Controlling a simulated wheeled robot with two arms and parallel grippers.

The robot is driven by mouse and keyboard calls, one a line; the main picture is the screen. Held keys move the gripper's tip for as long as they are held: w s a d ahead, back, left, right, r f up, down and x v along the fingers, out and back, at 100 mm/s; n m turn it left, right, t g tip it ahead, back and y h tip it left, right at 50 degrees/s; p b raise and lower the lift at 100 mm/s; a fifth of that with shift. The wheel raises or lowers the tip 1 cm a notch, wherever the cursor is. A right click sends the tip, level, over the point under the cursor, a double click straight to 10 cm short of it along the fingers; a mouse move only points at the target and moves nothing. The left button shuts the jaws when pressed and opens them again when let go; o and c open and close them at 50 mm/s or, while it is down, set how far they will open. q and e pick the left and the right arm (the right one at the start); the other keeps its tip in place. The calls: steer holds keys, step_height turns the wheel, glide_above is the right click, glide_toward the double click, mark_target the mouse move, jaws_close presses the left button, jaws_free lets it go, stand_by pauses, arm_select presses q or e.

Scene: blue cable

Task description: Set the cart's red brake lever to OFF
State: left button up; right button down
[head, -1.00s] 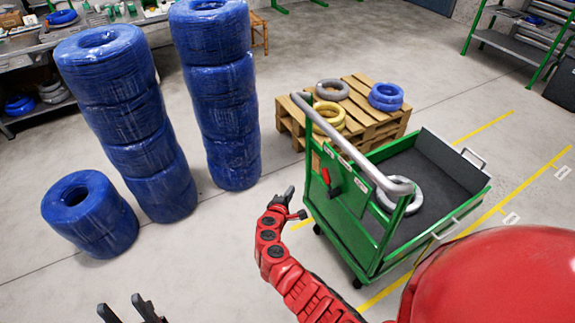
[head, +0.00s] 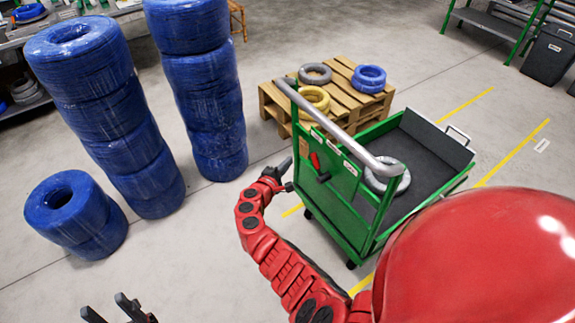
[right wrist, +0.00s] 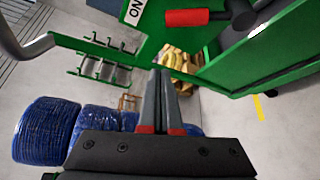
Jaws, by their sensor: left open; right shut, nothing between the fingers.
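The green cart (head: 345,215) stands right of centre in the head view. Its red brake lever (head: 315,160) is on the handle-side panel, the red grip pointing up and left from a black pivot (head: 322,177). In the right wrist view the red grip (right wrist: 188,17) is at the top, and its free end points toward a white ON label (right wrist: 133,12). My right gripper (head: 282,172) is shut and empty, just left of the panel and apart from the lever; its fingers (right wrist: 166,75) show below the grip. My left gripper (head: 118,308) is open and empty at the bottom left.
Tall stacks of blue cable coils (head: 100,95) and a short stack (head: 70,215) stand left. A wooden pallet (head: 275,100) with coils is behind the cart. The cart's grey push handle (head: 345,140) rises above the panel. A grey coil (head: 388,178) lies in the cart.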

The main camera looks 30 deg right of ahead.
steer(key=d+p, duration=0.1)
steer(key=d, duration=0.5)
steer(key=shift+d+p, duration=0.4)
stand_by(0.6)
steer(key=shift+s+r+b, duration=0.1)
steer(key=shift+r+b, duration=0.1)
steer(key=shift+b, duration=0.35)
steer(key=shift+m, duration=0.3)
